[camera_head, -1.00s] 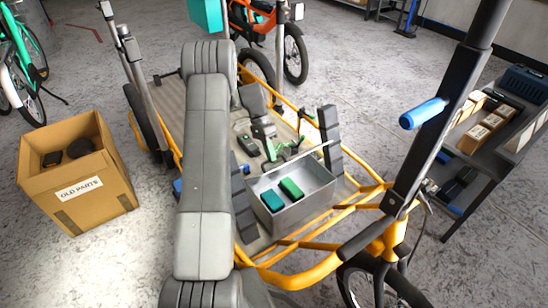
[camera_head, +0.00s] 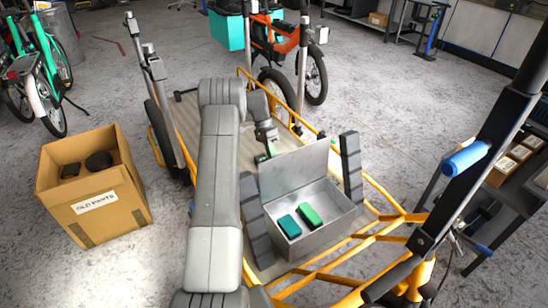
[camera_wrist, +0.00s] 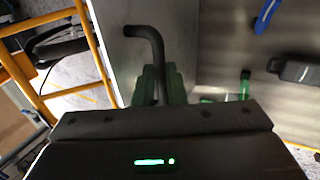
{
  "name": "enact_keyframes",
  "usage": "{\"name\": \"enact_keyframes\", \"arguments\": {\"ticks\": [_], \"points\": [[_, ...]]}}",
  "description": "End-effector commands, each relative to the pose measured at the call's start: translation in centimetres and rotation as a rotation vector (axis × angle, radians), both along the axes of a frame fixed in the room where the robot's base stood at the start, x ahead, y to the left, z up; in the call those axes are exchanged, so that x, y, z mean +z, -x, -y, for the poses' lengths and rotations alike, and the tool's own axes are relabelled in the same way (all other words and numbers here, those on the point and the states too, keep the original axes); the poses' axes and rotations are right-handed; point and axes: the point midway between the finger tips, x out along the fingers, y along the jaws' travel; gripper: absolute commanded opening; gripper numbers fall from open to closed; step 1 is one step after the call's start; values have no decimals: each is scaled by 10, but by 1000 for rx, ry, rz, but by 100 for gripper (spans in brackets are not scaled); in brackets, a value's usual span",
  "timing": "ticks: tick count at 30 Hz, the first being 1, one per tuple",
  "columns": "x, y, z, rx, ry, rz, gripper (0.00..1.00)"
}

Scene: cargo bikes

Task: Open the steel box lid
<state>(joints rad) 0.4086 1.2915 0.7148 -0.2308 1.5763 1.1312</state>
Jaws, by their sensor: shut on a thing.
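The steel box (camera_head: 340,222) sits on the cargo bike's deck. Its lid (camera_head: 295,168) is raised at the back, with its inner face towards the head camera. A teal block (camera_head: 290,227) and a green block (camera_head: 309,216) lie inside the box. My gripper (camera_head: 268,151) is behind the lid in the head view, its fingertips partly hidden. In the wrist view my gripper's green fingers (camera_wrist: 160,82) are shut on the dark, bent lid handle (camera_wrist: 146,32). The lid's plain steel face (camera_wrist: 196,40) fills the middle there.
Dark upright pads (camera_head: 351,170) and (camera_head: 257,225) flank the box. The bike's yellow frame rails (camera_head: 375,238) surround the deck. A dark post with a blue grip (camera_head: 466,159) stands at right. A cardboard box (camera_head: 97,190) is on the floor at left.

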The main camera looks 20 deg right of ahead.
Motion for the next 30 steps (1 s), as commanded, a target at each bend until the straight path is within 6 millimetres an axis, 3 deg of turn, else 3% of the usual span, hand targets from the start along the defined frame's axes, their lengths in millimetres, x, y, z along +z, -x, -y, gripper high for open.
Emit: {"name": "enact_keyframes", "arguments": {"ticks": [1, 15, 16, 18, 30], "points": [[-10, 2, -3, 0, -13, -11, 0], [-10, 1, -3, -1, -13, -13, 0], [-10, 1, -3, -1, -13, -14, 17], [-10, 1, -3, -1, -12, -14, 30], [3, -6, -1, 0, -4, -5, 32]]}}
